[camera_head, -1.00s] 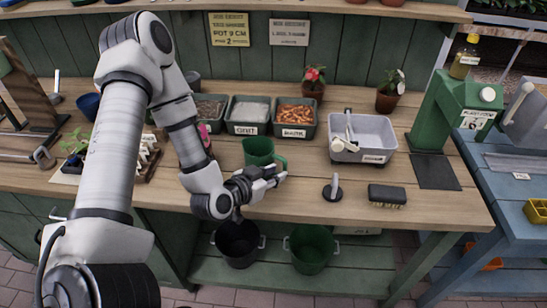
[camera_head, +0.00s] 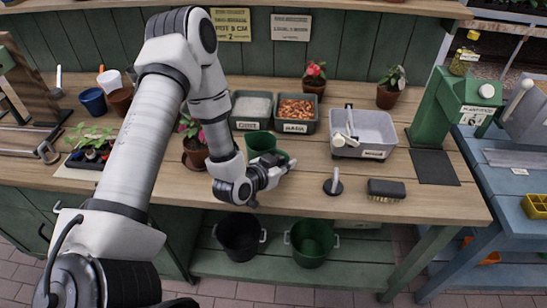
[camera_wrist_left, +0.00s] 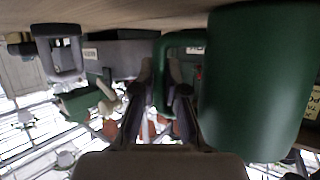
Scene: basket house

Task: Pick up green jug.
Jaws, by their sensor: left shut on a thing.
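The green jug (camera_head: 261,143) stands upright near the middle of the wooden bench, in front of the two grey bins. In the left wrist view the jug (camera_wrist_left: 262,80) fills the right side, with its handle (camera_wrist_left: 185,42) towards the fingers. My left gripper (camera_head: 281,168) is at the jug's near right side, shut on the handle. Its fingers (camera_wrist_left: 166,85) show around the handle in the left wrist view. The gripper partly hides the jug's lower part in the head view. Whether the jug's base touches the bench is hard to tell. My right gripper is not in view.
Behind the jug are a gravel bin (camera_head: 251,124) and a bark bin (camera_head: 296,128). A grey tub (camera_head: 372,153) stands to the right, with a dark-based tool (camera_head: 333,186) and a brush (camera_head: 386,188) nearer the front edge. A potted flower (camera_head: 195,153) is left, close to my arm.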

